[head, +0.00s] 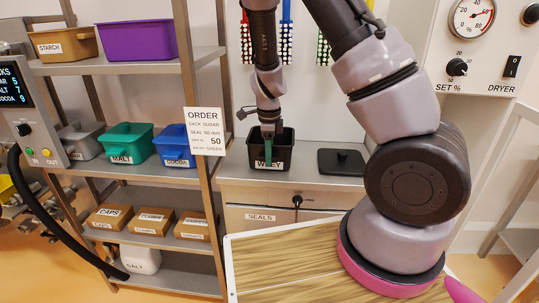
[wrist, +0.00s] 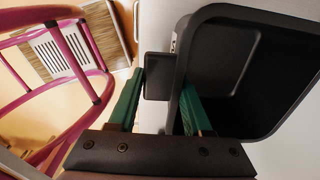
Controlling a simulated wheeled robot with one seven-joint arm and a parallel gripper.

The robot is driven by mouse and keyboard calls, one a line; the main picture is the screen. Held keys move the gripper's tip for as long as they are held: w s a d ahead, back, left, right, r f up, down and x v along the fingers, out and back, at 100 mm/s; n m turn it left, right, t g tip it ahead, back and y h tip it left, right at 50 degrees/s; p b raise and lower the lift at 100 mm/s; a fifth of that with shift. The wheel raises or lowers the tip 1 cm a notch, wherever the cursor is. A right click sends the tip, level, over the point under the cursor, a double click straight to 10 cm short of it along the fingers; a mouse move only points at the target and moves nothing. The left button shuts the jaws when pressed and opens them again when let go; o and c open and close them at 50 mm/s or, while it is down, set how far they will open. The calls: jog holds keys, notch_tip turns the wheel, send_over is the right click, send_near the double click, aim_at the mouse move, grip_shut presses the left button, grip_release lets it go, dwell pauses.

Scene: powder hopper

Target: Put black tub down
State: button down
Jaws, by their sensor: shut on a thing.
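The black tub (head: 286,153), labelled WHEY, is at the counter in the head view, upright and without a lid. My gripper (head: 268,148) reaches down from above and is shut on its front wall, with one green finger in front of the label. In the wrist view the tub (wrist: 225,60) fills the right side and looks empty. My green fingers (wrist: 160,105) stand on either side of its wall, one outside and one inside. Whether the tub's base touches the counter cannot be told.
A wood-topped surface (head: 285,265) is in front.

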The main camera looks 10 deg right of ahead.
jog(key=shift+f, duration=0.1)
jog(key=shift+c, duration=1.7)
grip_release()
notch_tip(320, 180, up, 12)
jog(key=s+d+r+n+t+y, duration=0.1)
jog(key=s+d+r+n+t, duration=0.2)
jog(key=s+r+n, duration=0.5)
jog(key=s+d+r+n+t+y, duration=0.1)
jog(key=s+d+r+n+t, duration=0.2)
jog(key=s+r+n, duration=0.6)
notch_tip(320, 180, up, 6)
jog(key=d, duration=0.2)
jog(key=shift+s+d+n+t, duration=0.3)
jog(key=shift+s+t, duration=0.1)
jog(key=shift+f, duration=0.1)
